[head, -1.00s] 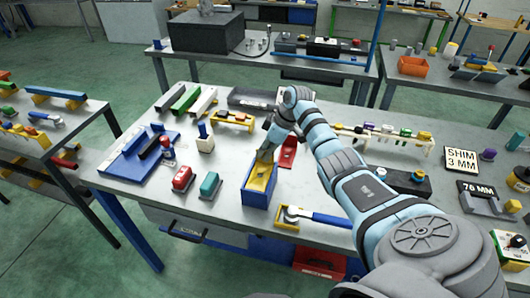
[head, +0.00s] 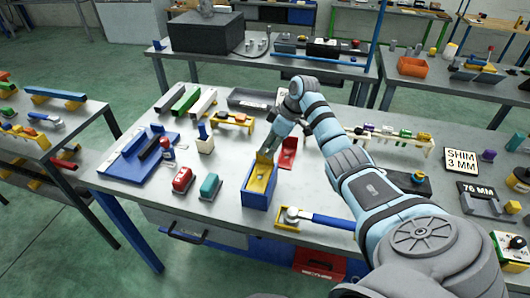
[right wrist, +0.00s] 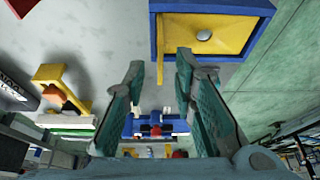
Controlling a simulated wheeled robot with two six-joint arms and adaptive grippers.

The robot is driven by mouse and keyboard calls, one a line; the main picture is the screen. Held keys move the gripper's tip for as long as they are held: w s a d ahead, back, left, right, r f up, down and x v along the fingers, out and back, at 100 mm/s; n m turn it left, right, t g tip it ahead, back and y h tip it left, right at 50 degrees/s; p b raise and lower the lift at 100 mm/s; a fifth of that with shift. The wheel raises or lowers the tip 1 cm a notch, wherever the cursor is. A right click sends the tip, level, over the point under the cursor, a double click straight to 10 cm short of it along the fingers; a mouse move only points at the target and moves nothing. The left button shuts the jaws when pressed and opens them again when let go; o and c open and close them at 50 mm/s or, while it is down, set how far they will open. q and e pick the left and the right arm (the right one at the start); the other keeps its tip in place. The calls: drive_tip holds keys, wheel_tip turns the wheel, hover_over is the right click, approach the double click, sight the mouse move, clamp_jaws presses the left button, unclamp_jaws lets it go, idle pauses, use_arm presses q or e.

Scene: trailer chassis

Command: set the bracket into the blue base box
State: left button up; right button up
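The blue base box (head: 256,199) stands near the front edge of the table. The yellow bracket (head: 260,184) sits inside it, its upright plate rising above the rim. My right gripper (head: 267,150) is just above and behind the upright plate. In the right wrist view the two fingers (right wrist: 160,62) are spread apart with nothing clamped between them. There the blue box (right wrist: 262,8) shows at the top, with a round spot on the bracket's yellow floor (right wrist: 232,38). The bracket's upright plate shows edge-on between the fingertips, apart from both. My left gripper is not in view.
A red part (head: 181,179) and a teal part (head: 209,187) stand left of the box. A yellow tray with a blue-handled tool (head: 330,220) lies to its right. A red tray (head: 289,148) is behind it. A blue fixture (head: 130,160) fills the left side.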

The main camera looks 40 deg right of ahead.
drive_tip(key=v, duration=0.8)
drive_tip(key=shift+r, duration=0.2)
drive_tip(key=shift+s+f, duration=0.1)
drive_tip(key=shift+s, duration=0.1)
